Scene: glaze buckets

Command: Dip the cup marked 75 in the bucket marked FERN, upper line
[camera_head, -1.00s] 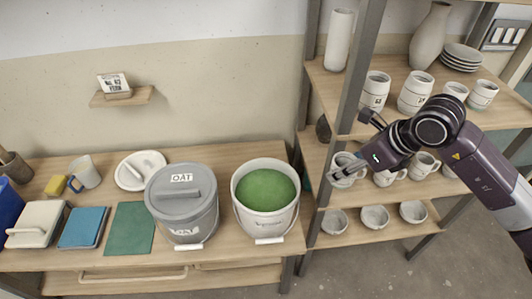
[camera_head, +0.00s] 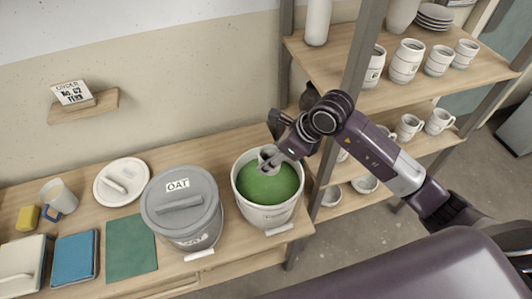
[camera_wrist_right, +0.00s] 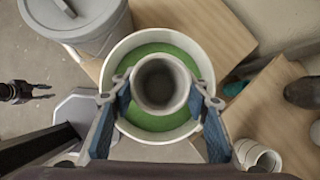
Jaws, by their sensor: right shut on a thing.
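My right gripper (camera_head: 272,163) is shut on a grey cup (camera_head: 266,152) over the open white bucket of green glaze (camera_head: 265,218). In the right wrist view the cup (camera_wrist_right: 161,84) stands between the two blue finger pads, its mouth facing the camera, inside the bucket's rim (camera_wrist_right: 112,62). I cannot tell whether its bottom touches the glaze. No mark on the cup can be read, and no name shows on this bucket. A dark gripper, my left one (camera_wrist_right: 46,92), shows at the wrist view's left edge, its fingers apart and empty.
A grey lidded bucket marked OAT (camera_head: 180,212) stands just left of the green one. The shelf rack (camera_head: 330,206) with cups and bowls stands close on the right. A small sign (camera_head: 73,94) sits on a wall ledge.

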